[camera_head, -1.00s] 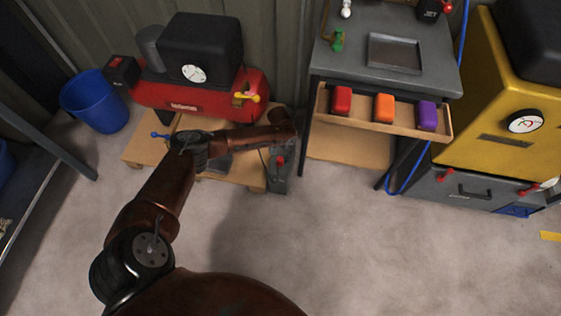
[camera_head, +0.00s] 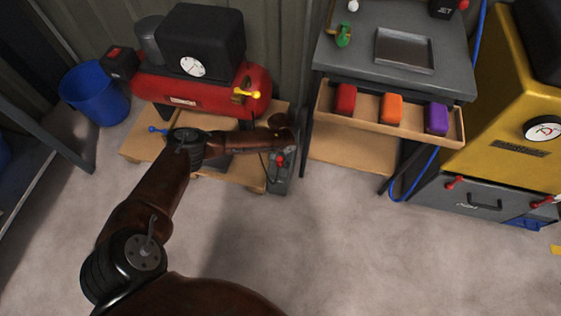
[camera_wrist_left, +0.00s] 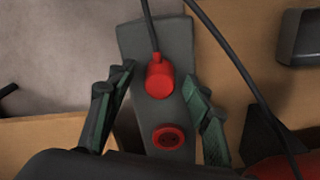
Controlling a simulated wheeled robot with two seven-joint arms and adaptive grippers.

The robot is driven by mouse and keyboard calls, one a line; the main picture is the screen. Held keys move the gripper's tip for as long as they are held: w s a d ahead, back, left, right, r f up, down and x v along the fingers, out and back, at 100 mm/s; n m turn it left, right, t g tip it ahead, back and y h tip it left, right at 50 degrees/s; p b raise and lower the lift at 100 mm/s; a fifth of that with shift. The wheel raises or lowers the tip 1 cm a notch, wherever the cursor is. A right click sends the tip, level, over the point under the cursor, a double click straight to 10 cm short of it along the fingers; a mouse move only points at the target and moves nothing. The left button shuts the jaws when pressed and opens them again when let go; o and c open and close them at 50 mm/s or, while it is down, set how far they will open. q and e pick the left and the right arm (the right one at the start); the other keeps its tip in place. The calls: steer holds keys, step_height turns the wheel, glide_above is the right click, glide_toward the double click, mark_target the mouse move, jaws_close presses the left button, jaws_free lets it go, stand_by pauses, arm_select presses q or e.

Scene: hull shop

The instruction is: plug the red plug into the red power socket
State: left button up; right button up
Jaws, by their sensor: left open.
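The red plug (camera_wrist_left: 159,76) is on the grey socket block, with its dark cable running up in the left wrist view. It also shows in the head view (camera_head: 280,160) as a small red spot. The red power socket (camera_wrist_left: 168,137) is a round red face on the same grey block (camera_wrist_left: 163,40), just below the plug in the wrist view. My left gripper (camera_wrist_left: 160,74) is open, its two green-padded fingers on either side of the plug with gaps. Whether the plug sits in an outlet or just rests there, I cannot tell. My right gripper is in neither view.
The grey block (camera_head: 278,184) stands beside a wooden pallet (camera_head: 250,178) under a red compressor (camera_head: 215,98). A grey workbench (camera_head: 445,80) with an open drawer (camera_head: 330,123) stands to the right. A dark cable (camera_wrist_left: 235,60) crosses near the right finger. The floor in front is clear.

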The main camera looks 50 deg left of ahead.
mark_target(281, 158)
arm_select(q)
steer(key=shift+c, duration=0.5)
steer(key=c, duration=1)
steer(key=shift+c, duration=0.2)
steer(key=shift+r+p, duration=0.55)
steer(key=shift+r, duration=0.2)
step_height(281, 158, up, 3)
steer(key=shift+w+d+f+p, duration=0.1)
steer(key=shift+f+p, duration=0.1)
steer(key=shift+p, duration=0.75)
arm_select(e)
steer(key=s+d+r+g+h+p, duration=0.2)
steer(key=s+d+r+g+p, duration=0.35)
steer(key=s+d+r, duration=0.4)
arm_select(q)
steer(key=s+d+r+p, duration=0.5)
steer(key=s+d+r, duration=0.2)
steer(key=s, duration=0.5)
steer(key=shift+r+p, duration=0.35)
steer(key=shift+r, duration=0.6)
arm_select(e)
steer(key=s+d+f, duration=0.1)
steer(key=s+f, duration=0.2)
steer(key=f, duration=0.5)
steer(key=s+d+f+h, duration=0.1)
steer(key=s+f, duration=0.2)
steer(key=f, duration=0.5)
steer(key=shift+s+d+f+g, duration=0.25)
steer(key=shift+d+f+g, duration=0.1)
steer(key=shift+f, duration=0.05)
